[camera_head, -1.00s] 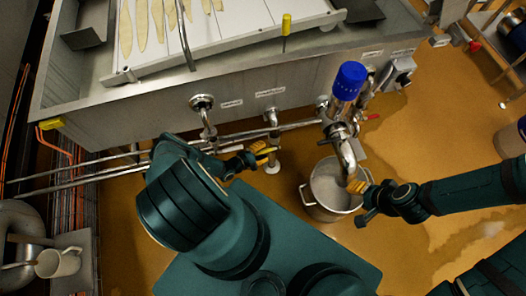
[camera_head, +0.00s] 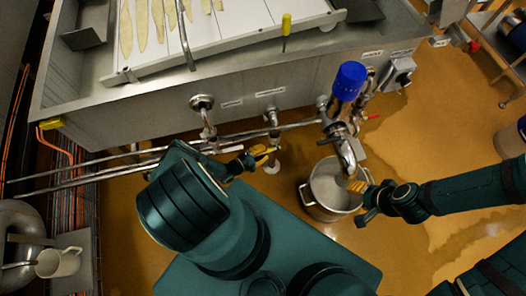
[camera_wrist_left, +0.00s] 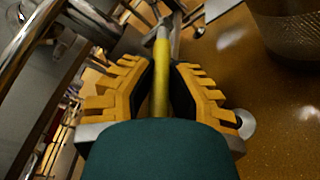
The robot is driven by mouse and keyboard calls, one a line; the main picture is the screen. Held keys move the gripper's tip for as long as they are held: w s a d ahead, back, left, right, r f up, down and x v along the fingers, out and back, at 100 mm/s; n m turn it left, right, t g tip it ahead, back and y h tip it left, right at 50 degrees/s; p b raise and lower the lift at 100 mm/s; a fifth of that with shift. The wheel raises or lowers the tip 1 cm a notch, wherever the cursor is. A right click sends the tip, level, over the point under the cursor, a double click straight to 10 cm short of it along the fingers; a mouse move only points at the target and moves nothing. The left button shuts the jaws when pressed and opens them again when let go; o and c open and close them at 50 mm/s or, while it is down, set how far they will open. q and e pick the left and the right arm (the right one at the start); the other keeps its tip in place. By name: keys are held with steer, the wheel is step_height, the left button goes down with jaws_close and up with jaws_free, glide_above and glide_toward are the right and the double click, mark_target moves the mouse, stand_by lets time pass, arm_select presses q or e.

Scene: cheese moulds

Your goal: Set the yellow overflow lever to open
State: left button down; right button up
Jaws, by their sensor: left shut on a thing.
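The yellow overflow lever (camera_wrist_left: 161,75) runs lengthwise between the fingers of my left gripper (camera_wrist_left: 160,85) in the left wrist view. The gripper's ridged yellow fingers with dark inner pads are shut on it from both sides. In the head view my left gripper (camera_head: 262,154) is below the tank's front wall, at the middle drain pipe (camera_head: 272,118). The lever is mostly hidden there by the fingers. My right gripper (camera_head: 358,186) is at the right rim of a steel pot, partly hidden, and its opening is unclear.
The steel tank (camera_head: 150,112) stands behind, with labelled outlets. A blue-capped valve (camera_head: 348,80) rises above the steel pot (camera_head: 322,208). A red handle (camera_head: 372,117) is beside it. Horizontal pipes (camera_head: 120,165) run left of my left gripper. Wet floor (camera_head: 440,160) is open at right.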

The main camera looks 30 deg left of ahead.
arm_select(q)
steer(key=shift+a, duration=0.1)
steer(key=c, duration=0.9)
jaws_free()
steer(key=v, duration=1.2)
steer(key=shift+o, duration=0.2)
steer(key=shift+f, duration=0.1)
